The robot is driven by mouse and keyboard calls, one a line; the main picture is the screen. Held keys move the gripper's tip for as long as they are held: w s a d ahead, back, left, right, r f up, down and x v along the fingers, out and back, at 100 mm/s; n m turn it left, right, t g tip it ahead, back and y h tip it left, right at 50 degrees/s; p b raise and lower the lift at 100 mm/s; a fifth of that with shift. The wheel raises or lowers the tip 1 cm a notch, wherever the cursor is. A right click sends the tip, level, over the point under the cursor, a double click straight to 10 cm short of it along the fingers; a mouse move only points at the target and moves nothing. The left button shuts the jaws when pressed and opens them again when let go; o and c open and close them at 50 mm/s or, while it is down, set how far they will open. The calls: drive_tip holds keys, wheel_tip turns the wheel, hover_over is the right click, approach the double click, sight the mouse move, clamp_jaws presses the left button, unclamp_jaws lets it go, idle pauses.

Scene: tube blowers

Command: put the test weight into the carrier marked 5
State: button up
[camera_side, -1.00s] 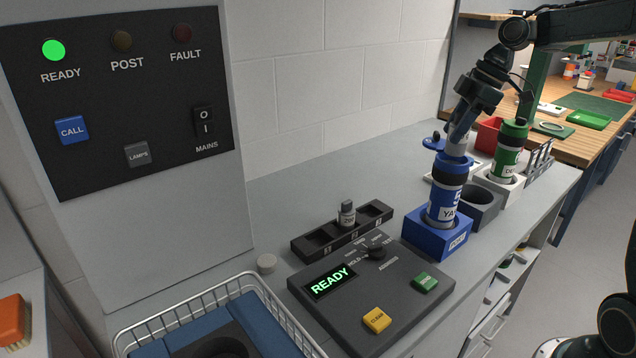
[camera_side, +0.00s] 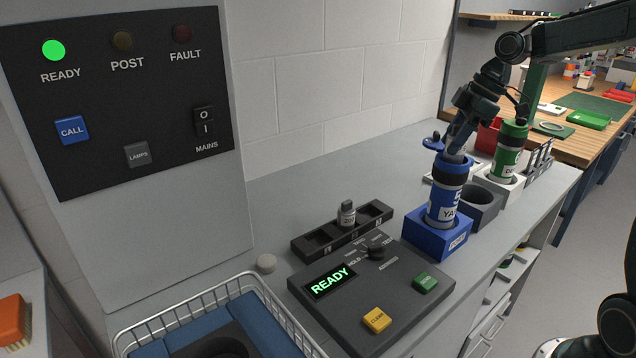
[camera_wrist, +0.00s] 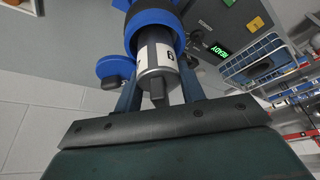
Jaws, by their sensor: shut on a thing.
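The blue carrier marked 5 (camera_side: 445,204) stands upright in a blue block (camera_side: 436,236). Its blue lid (camera_side: 432,144) is swung out to the left, and its mouth is open. In the wrist view its blue rim (camera_wrist: 140,22) and the lid (camera_wrist: 112,66) show. My gripper (camera_side: 455,153) is at the mouth from above, tilted. It is shut on the test weight (camera_wrist: 158,58), a pale grey cylinder with a dark knob and a partly readable label. The weight's lower end lies at or inside the mouth; how deep is hidden.
Another grey weight (camera_side: 347,214) stands in the black rack (camera_side: 308,249). The console (camera_side: 348,313) shows READY. An empty dark grey block (camera_side: 482,204) and a green carrier (camera_side: 508,153) stand to the right. A wire basket (camera_side: 205,305) is at front left.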

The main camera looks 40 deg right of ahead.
drive_tip(key=shift+f, duration=0.6)
drive_tip(key=o, duration=1.4)
drive_tip(key=shift+c, duration=0.2)
drive_tip(key=shift+r, duration=0.15)
drive_tip(key=v, duration=1.1)
drive_tip(key=shift+d+r, duration=0.15)
drive_tip(key=shift+r, duration=0.1)
drive_tip(key=shift+s, duration=0.15)
drive_tip(key=shift+r, duration=0.1)
